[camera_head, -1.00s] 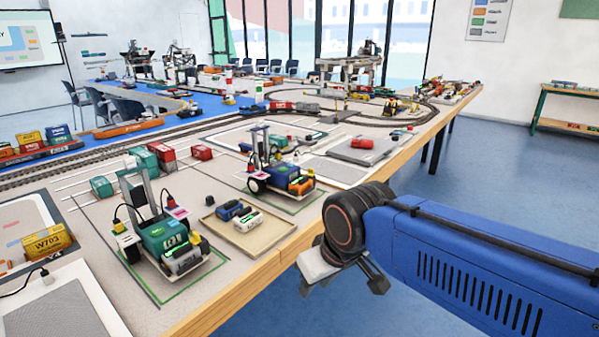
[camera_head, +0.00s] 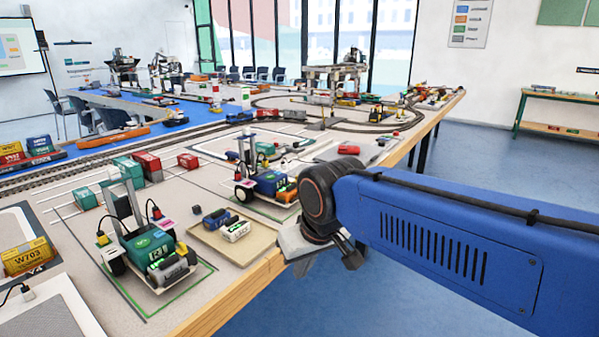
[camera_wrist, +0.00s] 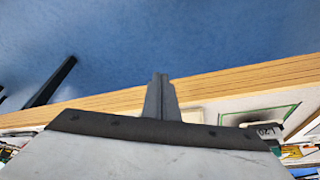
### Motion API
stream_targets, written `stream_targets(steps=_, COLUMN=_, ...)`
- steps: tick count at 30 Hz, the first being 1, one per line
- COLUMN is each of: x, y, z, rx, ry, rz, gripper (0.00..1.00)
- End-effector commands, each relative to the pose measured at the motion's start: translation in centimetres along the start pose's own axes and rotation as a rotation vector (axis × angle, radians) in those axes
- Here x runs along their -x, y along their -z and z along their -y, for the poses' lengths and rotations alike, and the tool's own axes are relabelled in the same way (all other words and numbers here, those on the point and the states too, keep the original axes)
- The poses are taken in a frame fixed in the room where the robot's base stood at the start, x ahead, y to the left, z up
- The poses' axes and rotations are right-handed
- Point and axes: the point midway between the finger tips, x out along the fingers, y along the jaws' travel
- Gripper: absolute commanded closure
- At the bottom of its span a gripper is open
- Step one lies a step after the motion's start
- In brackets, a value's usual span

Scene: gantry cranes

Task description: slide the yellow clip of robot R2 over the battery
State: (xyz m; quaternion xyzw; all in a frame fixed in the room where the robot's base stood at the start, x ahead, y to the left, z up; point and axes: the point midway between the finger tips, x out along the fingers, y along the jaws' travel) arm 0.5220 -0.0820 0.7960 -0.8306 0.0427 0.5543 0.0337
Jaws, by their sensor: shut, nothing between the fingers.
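Two small wheeled robots stand on the table in the head view. The nearer teal robot (camera_head: 148,243) has a grey-green battery (camera_head: 172,268) at its front, with a small yellow piece (camera_head: 181,248) beside it. The blue robot (camera_head: 268,183) behind it carries an orange battery (camera_head: 286,193); my arm partly covers its right side. I cannot read for sure which is R2, nor make out a yellow clip on the blue robot. My gripper (camera_head: 325,258) is at the table's front edge, right of both robots. The wrist view shows its fingers (camera_wrist: 160,85) shut and empty.
A beige tray (camera_head: 262,240) with blue and white batteries lies between the robots and the table's wooden edge (camera_head: 225,300). Red and teal wagons (camera_head: 147,165) stand behind. Blue floor (camera_head: 350,310) in front of the table is free.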

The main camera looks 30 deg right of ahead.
Motion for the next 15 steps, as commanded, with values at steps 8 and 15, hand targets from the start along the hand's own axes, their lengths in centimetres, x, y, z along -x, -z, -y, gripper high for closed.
stream_targets(steps=8, x=2.4, y=7.8, z=-2.0, rx=-0.189, ry=-0.066, rz=0.031, gripper=1.0)
stream_targets(steps=15, x=3.7, y=14.3, z=-4.2, rx=-0.354, ry=-0.126, rz=0.049, gripper=1.0)
